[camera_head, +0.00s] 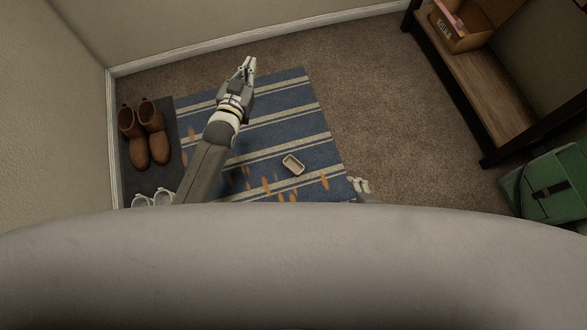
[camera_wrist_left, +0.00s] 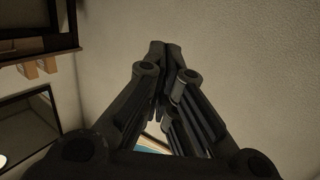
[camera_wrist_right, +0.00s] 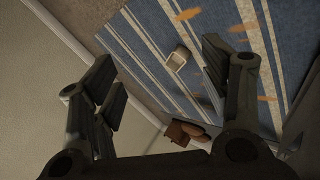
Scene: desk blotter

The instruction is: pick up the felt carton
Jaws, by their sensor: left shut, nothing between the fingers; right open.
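The felt carton (camera_head: 293,165), a small beige open-topped box with a darker inside, sits on the striped blue rug (camera_head: 297,122). It also shows in the right wrist view (camera_wrist_right: 178,58), beyond and between the spread fingers. My left gripper (camera_head: 248,68) is shut and empty, raised over the rug's far part, up and left of the carton. In the left wrist view its fingers (camera_wrist_left: 165,50) are together against a wall. My right gripper (camera_head: 361,185) is open and empty, right of and below the carton in the head view; most of that arm is hidden behind my body.
Orange leaf-like patches (camera_head: 266,185) lie around the carton. Brown boots (camera_head: 158,147) and white shoes (camera_head: 162,198) stand on a dark mat at left. A wooden bench (camera_head: 470,75) and green bag (camera_head: 555,187) are at right. Carpet (camera_head: 375,90) between is clear.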

